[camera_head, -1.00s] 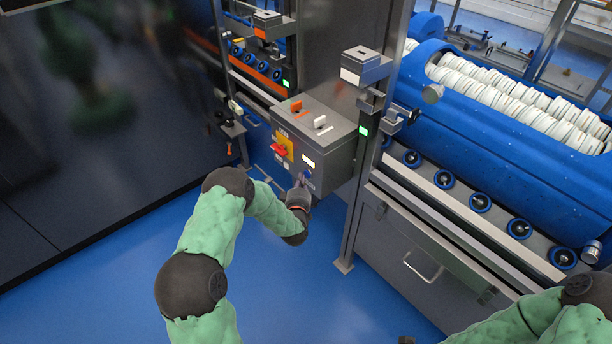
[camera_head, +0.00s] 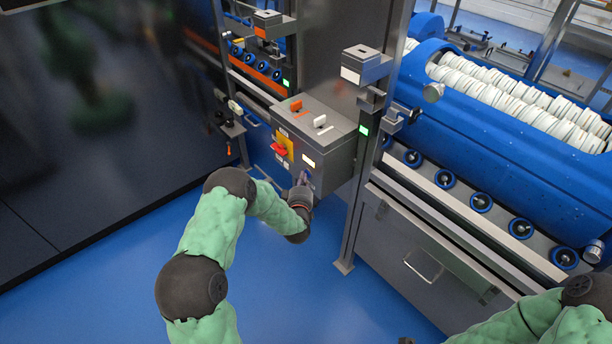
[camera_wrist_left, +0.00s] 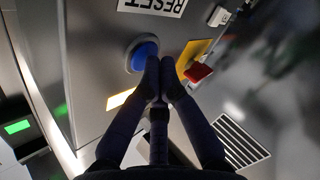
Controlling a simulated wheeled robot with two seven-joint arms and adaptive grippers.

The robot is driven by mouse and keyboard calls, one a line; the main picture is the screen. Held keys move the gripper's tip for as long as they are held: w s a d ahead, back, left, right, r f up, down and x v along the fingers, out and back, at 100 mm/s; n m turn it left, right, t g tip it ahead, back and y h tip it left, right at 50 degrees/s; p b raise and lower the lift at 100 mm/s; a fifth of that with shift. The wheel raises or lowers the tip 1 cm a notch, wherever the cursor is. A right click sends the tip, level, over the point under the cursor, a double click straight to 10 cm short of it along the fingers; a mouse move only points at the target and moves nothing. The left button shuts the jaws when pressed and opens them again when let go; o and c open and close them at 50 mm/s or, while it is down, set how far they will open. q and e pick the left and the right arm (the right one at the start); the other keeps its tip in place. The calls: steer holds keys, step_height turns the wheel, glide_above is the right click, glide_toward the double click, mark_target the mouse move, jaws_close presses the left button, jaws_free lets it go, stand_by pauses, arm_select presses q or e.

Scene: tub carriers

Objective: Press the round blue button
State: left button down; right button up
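The round blue button (camera_wrist_left: 144,55) sits in a pale ring on the front of a grey control box (camera_head: 336,158). The left wrist view shows it just beyond my left fingertips, beside a RESET label (camera_wrist_left: 152,5). My left gripper (camera_wrist_left: 158,82) has its two fingers together with nothing seen between them. The fingertips overlap the button's lower edge in that view; I cannot tell whether they touch it. In the head view the left gripper (camera_head: 301,180) is at the box's lower front and mostly hides the button. My right gripper is not in view; only part of that arm shows at lower right.
A red switch on a yellow plate (camera_wrist_left: 207,50) and a lit yellowish rectangle (camera_head: 309,162) are close to the button. Orange and white levers stand on the box top. A metal post (camera_head: 372,150) rises right of the box. Blue floor (camera_head: 300,290) is open below.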

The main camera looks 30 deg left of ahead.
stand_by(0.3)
arm_select(q)
steer(key=shift+s+a, duration=0.15)
steer(key=shift+s, duration=0.25)
steer(key=s+a, duration=0.2)
steer(key=s, duration=0.3)
steer(key=shift+s+a, duration=0.2)
steer(key=shift+s, duration=0.1)
stand_by(0.9)
